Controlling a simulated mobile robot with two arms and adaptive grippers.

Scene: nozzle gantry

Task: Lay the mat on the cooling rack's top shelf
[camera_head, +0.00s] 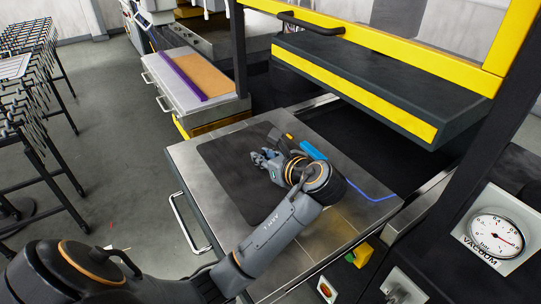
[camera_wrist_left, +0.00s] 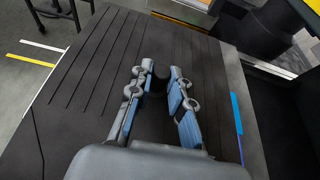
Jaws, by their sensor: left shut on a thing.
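The mat (camera_head: 222,168) is a dark, flat sheet lying on the steel table. In the left wrist view the mat (camera_wrist_left: 75,110) fills much of the picture and shows long parallel grooves. A short black knob (camera_wrist_left: 159,79) stands up from it. My left gripper (camera_head: 263,162) is over the right part of the mat. In the left wrist view its fingers (camera_wrist_left: 158,75) are closed around the knob, one on each side. The knob is hidden in the head view. A black rack-like frame (camera_head: 40,130) stands at the left; I cannot tell its shelves apart. My right gripper is not in view.
A blue strip (camera_head: 312,150) lies beside my gripper, with a blue line running right. A yellow and black press head (camera_head: 380,90) overhangs the table's far right side. A vacuum gauge (camera_head: 496,237) is at right. Open floor (camera_head: 110,130) lies between table and rack frame.

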